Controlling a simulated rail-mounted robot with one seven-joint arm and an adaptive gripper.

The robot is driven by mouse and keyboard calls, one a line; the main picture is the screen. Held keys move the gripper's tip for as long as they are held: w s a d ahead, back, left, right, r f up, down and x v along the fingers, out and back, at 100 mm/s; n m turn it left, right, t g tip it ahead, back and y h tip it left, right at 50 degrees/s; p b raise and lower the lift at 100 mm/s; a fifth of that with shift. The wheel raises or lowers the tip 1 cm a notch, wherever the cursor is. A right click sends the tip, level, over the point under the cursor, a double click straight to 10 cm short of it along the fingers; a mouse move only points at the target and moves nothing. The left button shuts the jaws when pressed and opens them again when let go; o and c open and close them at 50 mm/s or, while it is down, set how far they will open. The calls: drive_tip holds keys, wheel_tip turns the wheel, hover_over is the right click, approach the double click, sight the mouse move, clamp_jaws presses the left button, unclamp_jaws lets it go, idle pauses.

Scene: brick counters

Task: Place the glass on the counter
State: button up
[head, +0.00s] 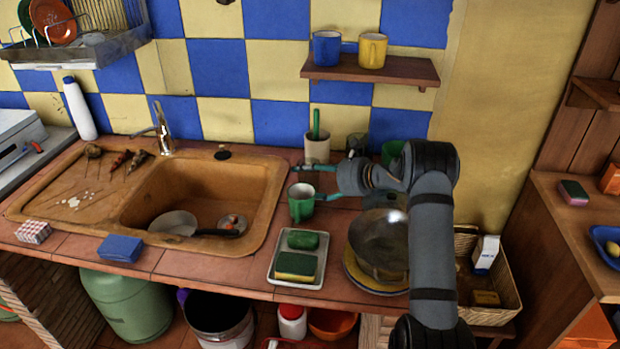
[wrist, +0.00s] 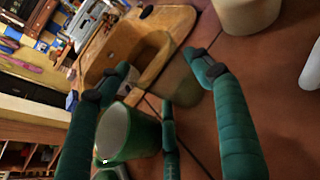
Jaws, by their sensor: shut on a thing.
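My gripper (head: 318,181) reaches left over the counter, between the sink and the plate stack. In the wrist view my gripper (wrist: 165,80) has its teal fingers around a see-through glass (wrist: 183,83), shut on it. The glass is faint there and hard to make out in the head view. Whether its base touches the tiles or hangs just above them, I cannot tell. A green mug (head: 299,203) stands just in front of the fingers. It also shows close by in the wrist view (wrist: 128,136). The tiled counter (head: 235,270) runs below.
A pale crock (head: 316,149) and a dark see-through vessel (head: 357,142) stand behind my gripper. A sponge tray (head: 283,282) lies in front. A metal pot (head: 378,237) stands on plates at right, beside a basket (head: 508,300). The sink (head: 262,205) lies at left.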

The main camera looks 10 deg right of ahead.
drive_tip(key=o, duration=1)
drive_tip(key=shift+r, duration=0.1)
drive_tip(key=shift+s+d, duration=0.15)
drive_tip(key=shift+d, duration=0.1)
drive_tip(key=b+v, duration=0.1)
drive_tip(key=v, duration=1)
drive_tip(key=shift+s+r, duration=0.15)
drive_tip(key=shift+r, duration=0.1)
